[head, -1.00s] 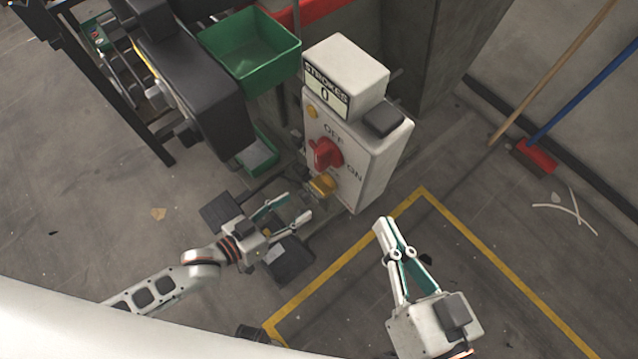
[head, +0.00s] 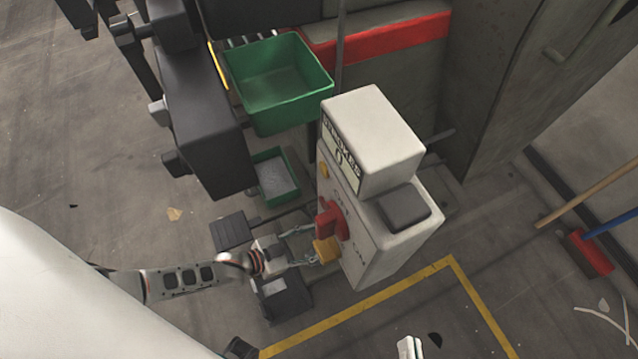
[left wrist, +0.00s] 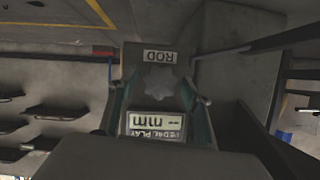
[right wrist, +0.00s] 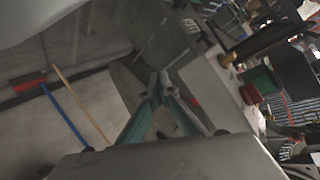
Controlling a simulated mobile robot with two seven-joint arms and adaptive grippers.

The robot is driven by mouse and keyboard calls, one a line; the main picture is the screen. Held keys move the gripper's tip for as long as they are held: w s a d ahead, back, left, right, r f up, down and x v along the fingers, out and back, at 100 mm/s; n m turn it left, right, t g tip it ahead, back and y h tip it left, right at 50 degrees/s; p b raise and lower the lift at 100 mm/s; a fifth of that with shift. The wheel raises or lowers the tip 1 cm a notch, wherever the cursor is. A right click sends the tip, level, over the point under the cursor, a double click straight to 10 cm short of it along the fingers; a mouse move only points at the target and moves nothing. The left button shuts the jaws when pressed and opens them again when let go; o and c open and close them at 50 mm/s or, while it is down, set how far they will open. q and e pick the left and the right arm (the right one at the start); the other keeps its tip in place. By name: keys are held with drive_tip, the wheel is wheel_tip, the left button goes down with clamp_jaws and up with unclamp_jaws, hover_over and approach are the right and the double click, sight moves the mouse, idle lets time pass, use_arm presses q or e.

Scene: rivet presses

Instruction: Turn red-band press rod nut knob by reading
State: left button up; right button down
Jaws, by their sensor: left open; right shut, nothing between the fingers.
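In the left wrist view a grey lobed rod nut knob (left wrist: 160,82) sits below an upside-down ROD label (left wrist: 158,57). An upside-down pedal play display (left wrist: 157,123) shows dashes and mm. My left gripper (head: 303,246) is open; its fingers stand either side of the knob, and I cannot tell whether they touch it. In the head view that gripper is low beside the white control box, and the knob cannot be made out. My right gripper (right wrist: 160,88) is shut and empty, away from the box; only its tip (head: 408,347) shows at the head view's bottom edge.
The white control box (head: 395,245) carries a red switch (head: 330,222), a yellow block (head: 326,250) and a strokes display. A red band (head: 400,35) crosses the press behind. Green bins (head: 280,85) hang left. Floor right of the box is clear up to the broom (head: 590,253).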

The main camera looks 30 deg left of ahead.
use_arm(q)
drive_tip(key=shift+w+d+f, duration=0.3)
drive_tip(key=shift+w+f, duration=0.05)
drive_tip(key=shift+w, duration=0.05)
drive_tip(key=shift+w+r, duration=0.1)
drive_tip(key=shift+w, duration=0.05)
use_arm(e)
drive_tip(key=shift+s+a+m, duration=0.1)
drive_tip(key=shift+a+m, duration=0.15)
drive_tip(key=shift+m, duration=0.05)
use_arm(q)
drive_tip(key=c, duration=1.1)
drive_tip(key=shift+c, duration=0.2)
drive_tip(key=shift+n, duration=0.3)
drive_tip(key=shift+n+h, duration=0.3)
use_arm(e)
drive_tip(key=shift+a+m, duration=0.1)
drive_tip(key=shift+m, duration=0.2)
